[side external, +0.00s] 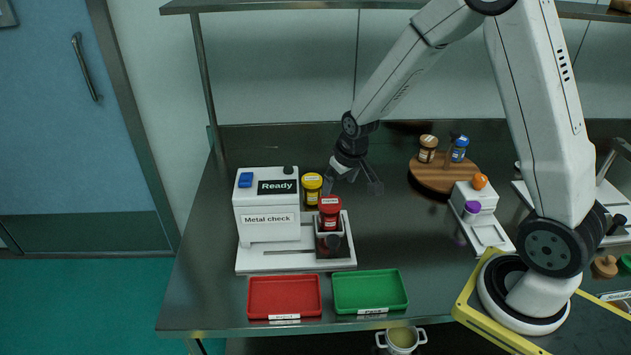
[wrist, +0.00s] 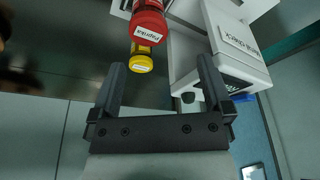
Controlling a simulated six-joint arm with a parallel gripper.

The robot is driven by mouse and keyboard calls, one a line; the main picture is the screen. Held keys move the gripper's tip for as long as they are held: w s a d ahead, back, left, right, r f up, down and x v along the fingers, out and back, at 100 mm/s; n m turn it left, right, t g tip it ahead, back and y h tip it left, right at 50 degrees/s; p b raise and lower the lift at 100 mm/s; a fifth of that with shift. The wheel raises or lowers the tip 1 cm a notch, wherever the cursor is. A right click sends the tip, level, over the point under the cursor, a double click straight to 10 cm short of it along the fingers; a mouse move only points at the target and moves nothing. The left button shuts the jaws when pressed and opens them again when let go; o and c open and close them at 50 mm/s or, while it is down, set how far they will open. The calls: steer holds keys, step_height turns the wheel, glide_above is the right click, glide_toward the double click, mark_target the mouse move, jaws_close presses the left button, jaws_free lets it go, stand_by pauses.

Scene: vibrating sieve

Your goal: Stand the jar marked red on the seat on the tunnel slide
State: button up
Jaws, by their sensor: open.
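The red-lidded jar (side external: 329,212), with dark contents, stands upright at the slide of the metal check machine (side external: 268,205), apparently on its seat; its exact contact is hard to see. In the wrist view the red jar (wrist: 149,22) has a label reading "Paprika".
A yellow-lidded jar (side external: 312,187) stands just behind the red one. The machine's display reads "Ready". Red (side external: 284,297) and green (side external: 371,291) trays lie in front. A round wooden board (side external: 430,183) with jars and a white device (side external: 474,200) are right. Counter between is clear.

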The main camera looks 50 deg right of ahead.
steer(key=s+a+r+n, duration=0.1)
steer(key=s+a+r, duration=0.1)
steer(key=s+a, duration=0.2)
steer(key=s+a+r, duration=0.2)
steer(key=s+a, duration=0.2)
steer(key=s, duration=0.5)
steer(key=shift+s+r+n, duration=0.2)
steer(key=shift+r+n, duration=0.15)
steer(key=shift+n, duration=0.05)
